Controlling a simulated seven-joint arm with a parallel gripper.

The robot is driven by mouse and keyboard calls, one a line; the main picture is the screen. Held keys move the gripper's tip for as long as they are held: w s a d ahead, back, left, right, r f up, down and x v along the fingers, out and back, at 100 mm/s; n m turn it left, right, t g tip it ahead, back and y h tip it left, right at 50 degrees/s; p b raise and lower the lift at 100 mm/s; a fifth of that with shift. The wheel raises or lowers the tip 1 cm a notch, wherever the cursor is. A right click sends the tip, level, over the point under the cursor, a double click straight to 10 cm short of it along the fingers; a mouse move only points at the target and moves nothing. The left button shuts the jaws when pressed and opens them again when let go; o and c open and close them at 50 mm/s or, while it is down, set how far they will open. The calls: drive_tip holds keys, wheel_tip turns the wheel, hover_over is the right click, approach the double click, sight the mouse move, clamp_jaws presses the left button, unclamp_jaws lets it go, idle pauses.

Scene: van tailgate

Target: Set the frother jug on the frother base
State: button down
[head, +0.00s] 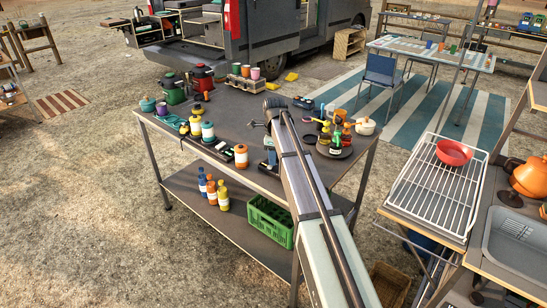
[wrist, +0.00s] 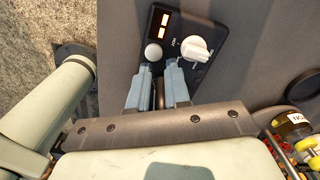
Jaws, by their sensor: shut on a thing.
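My gripper (wrist: 159,78) is shut on a narrow dark piece (wrist: 160,97) between its two pale blue fingers. Most of that piece is hidden behind the gripper body, so I cannot tell for sure that it is the frother jug. Just past the fingertips lies a black panel (wrist: 188,32) with a white knob, a round white button and two lit orange windows; I cannot tell whether it is the frother base. In the head view my gripper (head: 270,147) is over the front of the grey table (head: 238,118), partly behind my arm. I cannot make out a jug there.
A dark round tray (head: 334,151) with bottles is close on the right. Red and green pots (head: 202,78) stand at the back left. A green crate (head: 270,222) is on the lower shelf.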

drive_tip(key=shift+f, duration=0.6)
idle(0.3)
drive_tip(key=c, duration=1.4)
unclamp_jaws()
drive_tip(key=shift+o, duration=0.2)
drive_tip(key=shift+r, duration=5.5)
drive_tip(key=shift+f, duration=0.1)
